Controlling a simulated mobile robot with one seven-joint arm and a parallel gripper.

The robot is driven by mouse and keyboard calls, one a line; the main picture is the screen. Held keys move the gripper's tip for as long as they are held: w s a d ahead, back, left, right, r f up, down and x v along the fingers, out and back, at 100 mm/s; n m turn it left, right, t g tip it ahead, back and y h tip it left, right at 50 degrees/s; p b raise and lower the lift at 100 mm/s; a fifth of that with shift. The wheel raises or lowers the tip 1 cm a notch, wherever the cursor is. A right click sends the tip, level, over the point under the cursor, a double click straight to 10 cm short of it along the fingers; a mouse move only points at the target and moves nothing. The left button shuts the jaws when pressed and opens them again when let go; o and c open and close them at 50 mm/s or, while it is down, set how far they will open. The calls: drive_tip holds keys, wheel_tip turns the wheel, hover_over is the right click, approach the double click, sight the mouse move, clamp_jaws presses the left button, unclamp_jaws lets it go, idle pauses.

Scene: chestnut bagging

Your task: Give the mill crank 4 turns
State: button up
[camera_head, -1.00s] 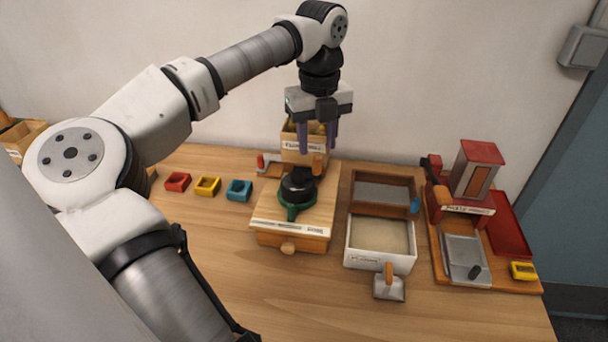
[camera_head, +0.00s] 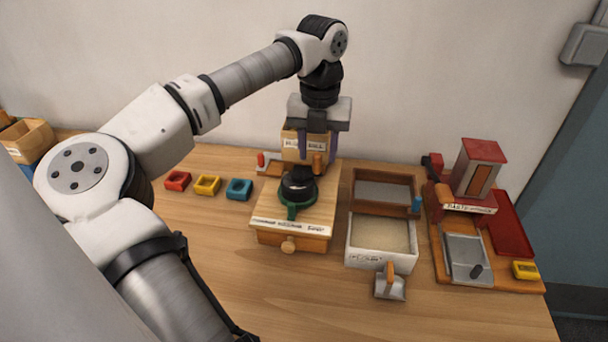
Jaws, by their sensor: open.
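The mill (camera_head: 292,226) is a wooden box with a small round drawer knob, a black domed top in a green ring, and a label strip along its front edge. Its crank (camera_head: 302,171) is dark, with an upright orange handle (camera_head: 318,165) at the back right of the dome. My gripper (camera_head: 318,158) points straight down over the back of the mill, with its fingers open. One purple finger shows just right of the handle; the other is hard to make out. I cannot tell whether the fingers touch the handle.
A labelled wooden box (camera_head: 295,140) stands behind the mill. Red (camera_head: 177,181), yellow (camera_head: 207,185) and blue (camera_head: 239,189) blocks lie to the left. On the right are a white-walled bin (camera_head: 379,259), a scoop (camera_head: 390,285) and a red press-like station (camera_head: 478,170).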

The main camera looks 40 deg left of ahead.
sight(317, 154)
drive_tip(key=shift+f, duration=0.45)
drive_tip(key=shift+f, duration=0.1)
drive_tip(key=shift+f+b, duration=0.9)
drive_tip(key=shift+f, duration=0.05)
